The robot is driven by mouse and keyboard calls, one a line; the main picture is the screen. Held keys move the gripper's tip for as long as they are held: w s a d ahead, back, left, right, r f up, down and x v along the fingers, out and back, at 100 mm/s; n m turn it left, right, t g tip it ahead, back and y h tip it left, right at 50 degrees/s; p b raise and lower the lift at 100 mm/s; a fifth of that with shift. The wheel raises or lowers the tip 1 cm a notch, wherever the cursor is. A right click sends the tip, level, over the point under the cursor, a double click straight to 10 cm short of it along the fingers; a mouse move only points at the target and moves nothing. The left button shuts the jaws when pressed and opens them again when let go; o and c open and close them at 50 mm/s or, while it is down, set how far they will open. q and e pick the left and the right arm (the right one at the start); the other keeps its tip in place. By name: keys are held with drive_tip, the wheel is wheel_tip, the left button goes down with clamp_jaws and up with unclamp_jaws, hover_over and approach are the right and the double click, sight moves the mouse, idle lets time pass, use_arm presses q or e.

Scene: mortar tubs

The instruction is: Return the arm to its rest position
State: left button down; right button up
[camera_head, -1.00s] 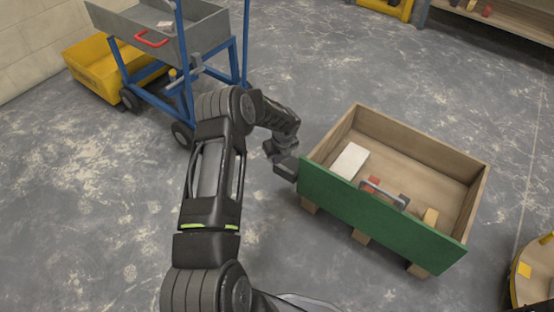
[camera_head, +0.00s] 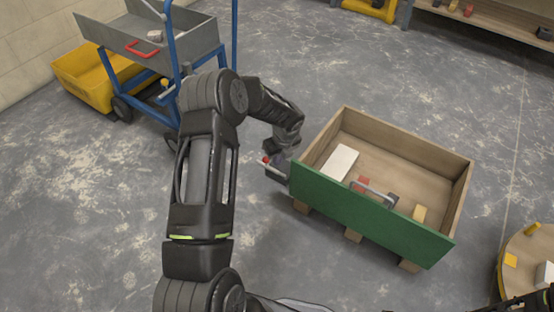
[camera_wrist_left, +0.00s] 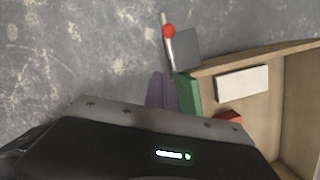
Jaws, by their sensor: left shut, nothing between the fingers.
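My left arm comes in from the left in the head view and bends over toward a wooden crate. My left gripper (camera_head: 277,150) points down just left of the crate's near-left corner. It is shut with nothing between its fingers. The gripper looks apart from the lever. My right gripper is not clearly seen.
The wooden crate with a green front (camera_head: 368,218) stands on blocks. A blue-framed cart (camera_head: 157,44) and yellow tub (camera_head: 79,80) stand back left. A round table (camera_head: 512,272) is lower right.

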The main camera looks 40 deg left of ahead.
idle(0.5)
use_arm(q)
drive_tip(key=s+d+f+n+t+h, duration=0.1)
drive_tip(key=s+d+f+n+h, duration=0.2)
drive_tip(key=d+n, duration=0.6)
drive_tip(key=s+d+f+n+t+h, duration=0.15)
drive_tip(key=d+f+n, duration=0.25)
drive_tip(key=d+n, duration=0.5)
drive_tip(key=s+d+f+n+g+h, duration=0.1)
drive_tip(key=s+d+n, duration=0.3)
drive_tip(key=s+d, duration=0.55)
drive_tip(key=s+d+n+g+h, duration=0.15)
drive_tip(key=s+d+n, duration=0.3)
drive_tip(key=s, duration=0.95)
wheel_tip(320, 180, up, 27)
drive_tip(key=d+m+p, duration=0.1)
drive_tip(key=d+p, duration=0.1)
drive_tip(key=p, duration=2.4)
drive_tip(key=shift+s+d+p, duration=0.3)
drive_tip(key=shift+d+p, duration=0.05)
drive_tip(key=c, duration=2.1)
unclamp_jaws()
drive_tip(key=shift+f+m, duration=0.15)
drive_tip(key=shift+m, duration=0.1)
drive_tip(key=shift+c, duration=0.2)
